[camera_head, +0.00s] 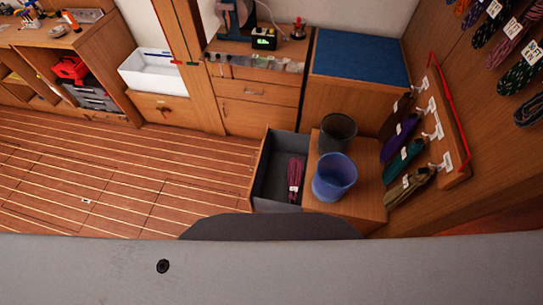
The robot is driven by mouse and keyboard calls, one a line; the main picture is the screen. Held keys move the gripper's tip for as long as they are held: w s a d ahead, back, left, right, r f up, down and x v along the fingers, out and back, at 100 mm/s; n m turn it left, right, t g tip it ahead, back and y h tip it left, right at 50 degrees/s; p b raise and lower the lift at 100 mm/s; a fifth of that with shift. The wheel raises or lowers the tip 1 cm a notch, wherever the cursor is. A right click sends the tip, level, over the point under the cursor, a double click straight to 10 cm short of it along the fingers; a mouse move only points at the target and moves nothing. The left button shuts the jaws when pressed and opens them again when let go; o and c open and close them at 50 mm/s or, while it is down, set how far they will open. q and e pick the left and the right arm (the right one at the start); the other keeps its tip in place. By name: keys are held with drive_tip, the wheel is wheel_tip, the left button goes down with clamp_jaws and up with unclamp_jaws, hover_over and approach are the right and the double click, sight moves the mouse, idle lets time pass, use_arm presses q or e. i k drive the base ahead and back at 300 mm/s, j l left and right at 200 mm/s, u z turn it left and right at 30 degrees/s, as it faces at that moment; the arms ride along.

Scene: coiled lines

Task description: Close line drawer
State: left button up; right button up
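The line drawer (267,170) stands pulled open to the left from a low wooden cabinet (369,194). It has grey inner walls, and a coiled dark red line (295,175) with a white tag lies inside it. The drawer's wooden front faces left, over the floor. Neither of my grippers shows in the head view. A grey part of my own body fills the bottom of the picture and hides what lies below the drawer.
A blue bin (334,178) and a dark mesh bin (337,133) stand on the cabinet top. Coiled lines (405,160) hang from white hooks on the right wall. A blue-topped bench (360,58) stands behind. The plank floor (130,175) left of the drawer is clear.

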sight(269, 192)
drive_tip(key=j+z, duration=0.25)
drive_tip(key=j, duration=0.25)
drive_tip(key=j+z, duration=0.2)
drive_tip(key=j, duration=0.35)
drive_tip(key=j+z, duration=0.25)
drive_tip(key=j, duration=0.3)
drive_tip(key=j+z, duration=0.25)
drive_tip(key=j, duration=0.3)
drive_tip(key=k+j+z, duration=0.2)
drive_tip(key=j, duration=0.3)
drive_tip(key=j+z, duration=0.25)
drive_tip(key=j, duration=0.25)
drive_tip(key=k, duration=0.05)
